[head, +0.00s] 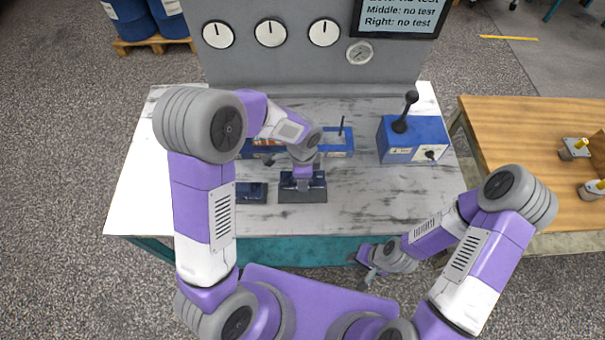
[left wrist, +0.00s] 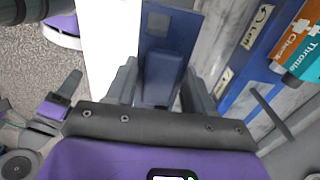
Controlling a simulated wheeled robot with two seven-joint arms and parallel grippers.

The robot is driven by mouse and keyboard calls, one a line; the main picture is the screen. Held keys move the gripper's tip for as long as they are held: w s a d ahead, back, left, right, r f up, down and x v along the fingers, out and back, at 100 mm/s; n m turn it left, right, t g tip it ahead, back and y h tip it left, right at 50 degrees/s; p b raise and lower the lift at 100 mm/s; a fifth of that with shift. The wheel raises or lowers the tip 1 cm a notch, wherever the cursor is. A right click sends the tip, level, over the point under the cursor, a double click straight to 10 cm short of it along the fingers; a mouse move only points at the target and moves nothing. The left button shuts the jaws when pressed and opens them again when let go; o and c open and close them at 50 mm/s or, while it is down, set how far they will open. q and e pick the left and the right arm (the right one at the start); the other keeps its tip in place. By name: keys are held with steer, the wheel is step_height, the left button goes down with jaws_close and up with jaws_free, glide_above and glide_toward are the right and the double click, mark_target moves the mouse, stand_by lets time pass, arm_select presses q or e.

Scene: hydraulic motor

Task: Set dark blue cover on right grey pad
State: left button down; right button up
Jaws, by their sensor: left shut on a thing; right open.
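My left gripper (head: 303,178) is shut on the dark blue cover (left wrist: 161,78), which sits between its two fingers in the left wrist view. In the head view the cover (head: 288,183) is at the right grey pad (head: 303,197), directly under the gripper. The gripper hides part of both. I cannot tell whether the cover touches the pad. Another dark blue piece (head: 251,192) lies just left of that pad. My right gripper (head: 367,262) is open and empty, low in front of the table's front edge.
A blue box (head: 345,142) with a thin lever stands behind the pads, partly hidden by my left arm. A blue control box (head: 413,146) with a black joystick stands at the right. The table (head: 365,196) is clear between pad and right edge. A wooden table (head: 500,125) adjoins.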

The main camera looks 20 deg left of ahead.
arm_select(q)
steer(key=shift+f+b, duration=1.95)
steer(key=shift+f, duration=0.75)
steer(key=shift+f+b, duration=0.45)
steer(key=shift+f, duration=0.1)
steer(key=shift+c, duration=1.6)
jaws_free()
steer(key=shift+r+p, duration=0.9)
steer(key=shift+r, duration=2.9)
